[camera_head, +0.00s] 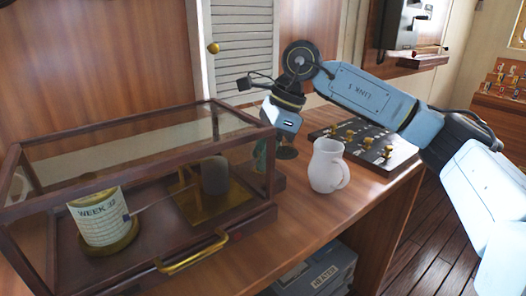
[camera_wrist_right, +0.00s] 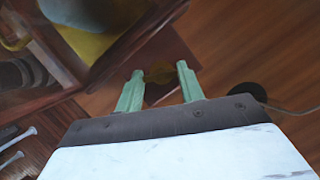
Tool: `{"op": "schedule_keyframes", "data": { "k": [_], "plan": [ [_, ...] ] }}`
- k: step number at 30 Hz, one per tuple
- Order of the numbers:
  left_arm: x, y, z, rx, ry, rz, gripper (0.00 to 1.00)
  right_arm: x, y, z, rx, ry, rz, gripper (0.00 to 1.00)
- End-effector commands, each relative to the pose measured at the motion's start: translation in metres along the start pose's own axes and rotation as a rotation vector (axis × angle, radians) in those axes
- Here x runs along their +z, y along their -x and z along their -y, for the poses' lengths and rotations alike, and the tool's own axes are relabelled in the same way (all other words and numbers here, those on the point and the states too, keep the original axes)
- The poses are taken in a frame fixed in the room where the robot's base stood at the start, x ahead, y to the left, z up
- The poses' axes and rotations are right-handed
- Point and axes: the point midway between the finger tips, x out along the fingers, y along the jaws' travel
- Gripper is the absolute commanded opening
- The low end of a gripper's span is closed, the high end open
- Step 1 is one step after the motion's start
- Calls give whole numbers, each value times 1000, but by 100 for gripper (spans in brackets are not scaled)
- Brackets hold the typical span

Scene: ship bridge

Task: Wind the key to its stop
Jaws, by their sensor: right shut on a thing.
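A glass case (camera_head: 235,125) with dark wooden edges stands on the left of the wooden desk. Inside are a paper-wrapped drum (camera_head: 97,217) marked "WEEK" and a brass plate (camera_head: 208,208) with a grey cylinder. My right gripper (camera_head: 262,155) reaches down at the case's right end, partly seen behind the glass. In the wrist view, its green fingers (camera_wrist_right: 160,78) stand either side of a blurred brass key (camera_wrist_right: 159,71) and are shut on it. The key lies over a wooden block at the case's end. The head view hides the key. My left gripper is out of view.
A white jug (camera_head: 327,166) stands just right of my right gripper. Behind it is a dark panel (camera_head: 375,158) with several brass knobs. A brass handle (camera_head: 192,252) juts from the case's front. A grey box (camera_head: 316,272) sits below the desk.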

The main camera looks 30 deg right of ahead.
Motion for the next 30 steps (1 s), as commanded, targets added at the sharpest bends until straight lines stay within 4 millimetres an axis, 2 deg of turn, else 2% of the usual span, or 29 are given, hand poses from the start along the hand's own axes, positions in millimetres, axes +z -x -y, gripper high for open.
{"op": "schedule_keyframes", "data": {
  "k": [11,30],
  "plan": [
    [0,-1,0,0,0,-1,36,0,1,-1,-23,-56,1,15],
    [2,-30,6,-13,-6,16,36,2,0,-3,-202,-483,2,15]
  ]
}}
